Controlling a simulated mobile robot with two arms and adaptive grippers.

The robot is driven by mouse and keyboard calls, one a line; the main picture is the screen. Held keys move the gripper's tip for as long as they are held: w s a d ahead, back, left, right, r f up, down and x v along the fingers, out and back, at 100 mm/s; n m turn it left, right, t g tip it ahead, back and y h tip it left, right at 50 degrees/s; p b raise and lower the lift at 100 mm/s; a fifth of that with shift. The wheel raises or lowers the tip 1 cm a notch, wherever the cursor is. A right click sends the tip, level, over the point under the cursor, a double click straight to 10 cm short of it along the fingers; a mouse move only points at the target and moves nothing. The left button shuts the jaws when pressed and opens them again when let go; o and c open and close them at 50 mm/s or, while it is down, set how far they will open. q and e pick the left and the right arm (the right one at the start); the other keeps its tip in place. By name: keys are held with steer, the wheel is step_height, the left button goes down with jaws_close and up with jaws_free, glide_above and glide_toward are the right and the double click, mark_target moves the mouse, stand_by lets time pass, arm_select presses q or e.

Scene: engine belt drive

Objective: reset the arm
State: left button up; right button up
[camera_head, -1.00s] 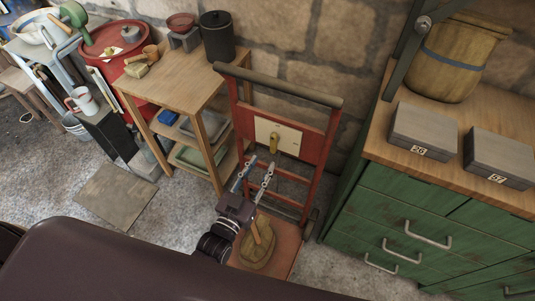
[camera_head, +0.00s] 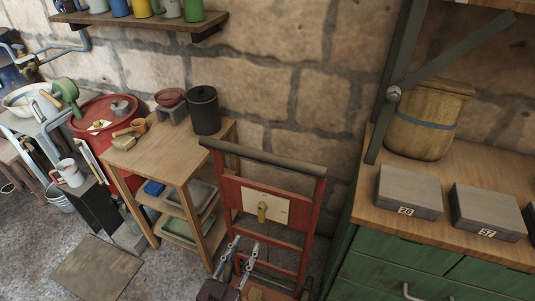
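My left gripper (camera_head: 246,243) is at the bottom of the head view, in front of the lower part of a red hand truck (camera_head: 313,210). Its two slim metal fingers point up and away from me and stand apart, with nothing seen between them. The gripper is open. The dark gripper body is cut off by the bottom edge. My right gripper is not in view.
A wooden shelf table (camera_head: 160,158) with a black canister (camera_head: 204,110) stands left of the truck. A green cabinet (camera_head: 385,265) on the right holds a wooden bucket (camera_head: 422,125) and two grey boxes (camera_head: 408,192) (camera_head: 487,212).

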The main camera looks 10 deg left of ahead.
arm_select(q)
steer(key=s+a+f+g, duration=0.1)
steer(key=s+f+g, duration=0.25)
steer(key=f, duration=0.55)
steer(key=s+a+f+g+y, duration=0.15)
steer(key=s+f, duration=0.25)
steer(key=f, duration=0.5)
steer(key=s+f+g, duration=0.3)
steer(key=s+f, duration=0.1)
steer(key=f, duration=0.5)
steer(key=s+a+f+g, duration=0.2)
steer(key=s+f, duration=0.3)
steer(key=s, duration=0.4)
steer(key=s+a+f+g+y, duration=0.1)
steer(key=s+a+f+g, duration=0.1)
steer(key=s+f, duration=0.3)
steer(key=s+a+f+g+y, duration=0.1)
steer(key=s+a+f+g, duration=0.2)
steer(key=s, duration=0.9)
step_height(320, 180, down, 2)
steer(key=shift+s+f+g, duration=0.2)
steer(key=shift+s+g, duration=0.1)
steer(key=shift+g, duration=0.5)
steer(key=shift+o, duration=0.7)
